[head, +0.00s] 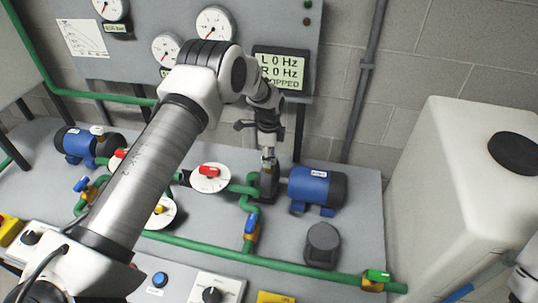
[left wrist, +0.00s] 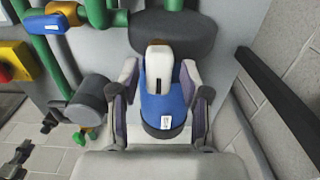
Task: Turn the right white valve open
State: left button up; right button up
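The right white valve (head: 268,153) shows as a small pale handle above the right pump, just below my left gripper (head: 265,135). In the left wrist view its white handle (left wrist: 160,60) stands between the two fingertips of the left gripper (left wrist: 158,75). The fingers are apart, with a visible gap on each side of the handle, so the gripper is open around it. The valve's lower body is mostly hidden. The left white valve (head: 97,130) stands by the left pump.
The blue right motor (head: 314,187) lies close beside the valve. Green pipes, a red-handled valve (head: 209,171) and a blue-handled valve (head: 249,223) are nearby. A display (head: 282,68) on the panel reads 0 Hz for L and R. A white tank (head: 440,190) stands at right.

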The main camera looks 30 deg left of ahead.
pick_arm(q)
grip_shut()
jog(key=shift+r, duration=0.1)
jog(key=shift+n, duration=0.3)
jog(key=shift+n+b, duration=0.8)
jog(key=shift+n, duration=0.4)
jog(key=n+b, duration=0.1)
jog(key=n, duration=0.2)
jog(key=shift+n, duration=0.3)
jog(key=n, duration=0.5)
jog(key=shift+b, duration=0.4)
jog(key=n, duration=0.6)
jog(key=shift+w+r, duration=0.1)
jog(key=shift+n, duration=0.3)
